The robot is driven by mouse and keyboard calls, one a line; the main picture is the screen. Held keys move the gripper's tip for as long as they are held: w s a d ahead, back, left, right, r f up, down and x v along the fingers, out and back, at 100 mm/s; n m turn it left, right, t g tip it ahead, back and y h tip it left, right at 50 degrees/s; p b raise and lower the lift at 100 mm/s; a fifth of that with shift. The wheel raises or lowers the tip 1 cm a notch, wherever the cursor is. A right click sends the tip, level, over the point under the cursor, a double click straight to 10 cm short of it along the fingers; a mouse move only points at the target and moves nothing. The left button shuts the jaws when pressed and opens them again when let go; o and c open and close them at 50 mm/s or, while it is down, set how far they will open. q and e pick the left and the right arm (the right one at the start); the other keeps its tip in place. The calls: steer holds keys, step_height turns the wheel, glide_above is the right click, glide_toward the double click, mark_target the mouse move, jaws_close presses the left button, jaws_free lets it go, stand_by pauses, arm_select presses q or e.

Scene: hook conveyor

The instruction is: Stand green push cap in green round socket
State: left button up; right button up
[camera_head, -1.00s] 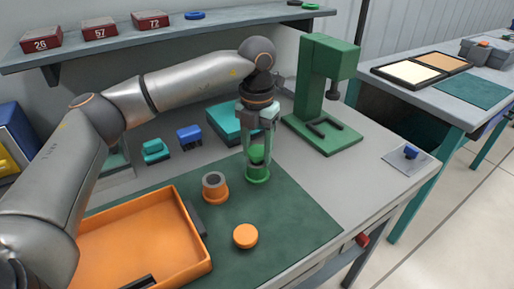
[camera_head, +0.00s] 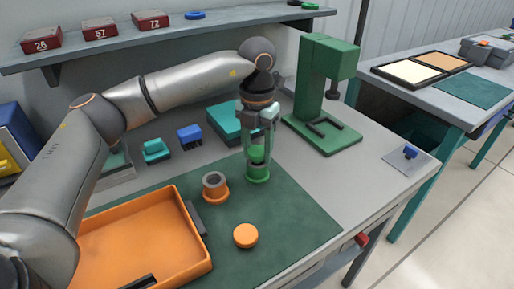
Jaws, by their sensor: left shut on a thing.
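My left gripper (camera_head: 258,145) points straight down at the back of the dark green mat, shut on the green push cap (camera_head: 257,154). The cap is upright between the fingers, directly over the green round socket (camera_head: 258,173), which stands on the mat. The fingers partly hide the cap, and I cannot tell whether it touches the socket or how deep it sits. My right gripper is not in view.
An orange round socket (camera_head: 215,188) and an orange cap (camera_head: 246,236) stand on the mat (camera_head: 300,225). An orange tray (camera_head: 140,262) lies at left. A green press (camera_head: 322,100) stands behind right. Teal and blue parts lie behind; the mat's right side is clear.

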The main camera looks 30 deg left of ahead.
mark_target(257, 151)
arm_select(q)
steer(key=shift+f, duration=0.45)
steer(key=o, duration=1.4)
steer(key=shift+c, duration=0.2)
step_height(257, 151, up, 13)
steer(key=shift+f, duration=0.2)
steer(key=shift+s, duration=0.1)
